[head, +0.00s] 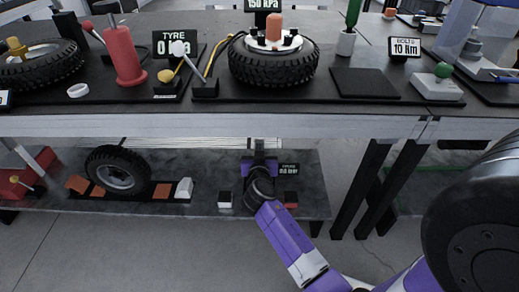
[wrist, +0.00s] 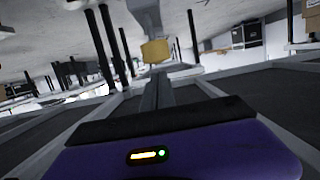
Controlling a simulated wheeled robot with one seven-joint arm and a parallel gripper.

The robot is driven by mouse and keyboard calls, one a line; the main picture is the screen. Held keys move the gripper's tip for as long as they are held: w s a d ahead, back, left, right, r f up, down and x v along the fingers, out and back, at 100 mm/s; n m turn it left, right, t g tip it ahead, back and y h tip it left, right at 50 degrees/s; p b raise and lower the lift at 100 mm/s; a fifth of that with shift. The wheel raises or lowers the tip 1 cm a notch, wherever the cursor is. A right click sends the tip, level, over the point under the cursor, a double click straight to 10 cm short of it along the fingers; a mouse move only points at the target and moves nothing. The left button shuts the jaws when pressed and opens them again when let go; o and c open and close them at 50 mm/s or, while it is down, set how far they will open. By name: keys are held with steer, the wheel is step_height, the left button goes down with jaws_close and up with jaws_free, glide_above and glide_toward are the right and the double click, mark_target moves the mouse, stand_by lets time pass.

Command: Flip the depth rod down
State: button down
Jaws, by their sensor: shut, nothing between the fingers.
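My gripper (head: 259,148) is low in the head view, in front of the lower shelf and below the worktop edge. In the wrist view its fingers (wrist: 157,92) are together, with nothing held. A yellow block-like piece (wrist: 155,52) shows just beyond the fingertips there, by a dark bar; I cannot tell whether they touch. I cannot say for sure which part is the depth rod. On the worktop, a white-knobbed lever (head: 179,48) and a yellow-knobbed lever (head: 167,75) stand beside the middle tyre (head: 274,63).
The worktop (head: 230,124) edge runs above my gripper. The lower shelf (head: 318,180) holds another tyre (head: 118,170), orange blocks and a small dark display (head: 288,169). Black table legs (head: 376,185) stand to the right. Open floor (head: 120,250) lies in front.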

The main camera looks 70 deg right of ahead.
steer(key=shift+f, duration=0.4)
step_height(320, 180, down, 4)
steer(key=b, duration=0.4)
steer(key=shift+b, duration=0.35)
steer(key=shift+f, duration=0.1)
